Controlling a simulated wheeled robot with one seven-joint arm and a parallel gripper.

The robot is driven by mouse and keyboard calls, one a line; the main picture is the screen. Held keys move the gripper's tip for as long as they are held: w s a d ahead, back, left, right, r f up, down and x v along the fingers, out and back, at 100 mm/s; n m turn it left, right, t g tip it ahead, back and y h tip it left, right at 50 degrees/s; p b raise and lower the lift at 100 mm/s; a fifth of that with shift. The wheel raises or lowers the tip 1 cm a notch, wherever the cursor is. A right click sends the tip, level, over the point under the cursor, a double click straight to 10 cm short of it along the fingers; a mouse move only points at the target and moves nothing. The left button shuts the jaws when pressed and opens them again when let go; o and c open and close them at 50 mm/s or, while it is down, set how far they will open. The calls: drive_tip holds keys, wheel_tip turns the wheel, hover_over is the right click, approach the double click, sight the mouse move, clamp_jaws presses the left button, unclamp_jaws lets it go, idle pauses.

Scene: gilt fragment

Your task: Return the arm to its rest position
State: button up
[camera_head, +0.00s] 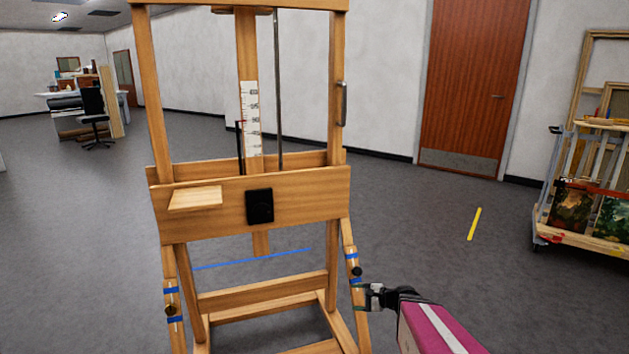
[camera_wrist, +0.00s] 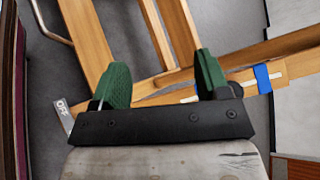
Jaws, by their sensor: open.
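My gripper (camera_head: 372,297) is at the lower right of the easel in the head view, close to the easel's right front leg. In the wrist view my gripper (camera_wrist: 157,85) shows two green fingertips set wide apart. A wooden easel bar passes behind and between the fingers. I cannot tell whether they touch it. No separate object shows between the fingers. The wooden easel (camera_head: 250,207) stands upright in the middle of the head view, with blue tape and dark knobs on its lower legs.
A wheeled rack (camera_head: 590,185) with paintings stands at the right. A brown door (camera_head: 466,85) is in the back wall. A desk and black chair (camera_head: 93,108) are at the far left. Yellow tape (camera_head: 474,224) marks open grey floor between the easel and the rack.

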drive_tip(key=s+a+n+g+h, duration=0.2)
drive_tip(key=s+n+g+h, duration=0.3)
drive_tip(key=s+n, duration=0.15)
drive_tip(key=s+d+r+n+g+h, duration=0.1)
drive_tip(key=s+d+r+n+h, duration=0.2)
drive_tip(key=d+r+n+h, duration=0.1)
drive_tip(key=r+n+h, duration=0.1)
drive_tip(key=n+h, duration=0.1)
drive_tip(key=h, duration=0.1)
drive_tip(key=shift+s+d+r+h, duration=0.15)
drive_tip(key=shift+s+d+h, duration=0.05)
drive_tip(key=shift+d+h, duration=0.2)
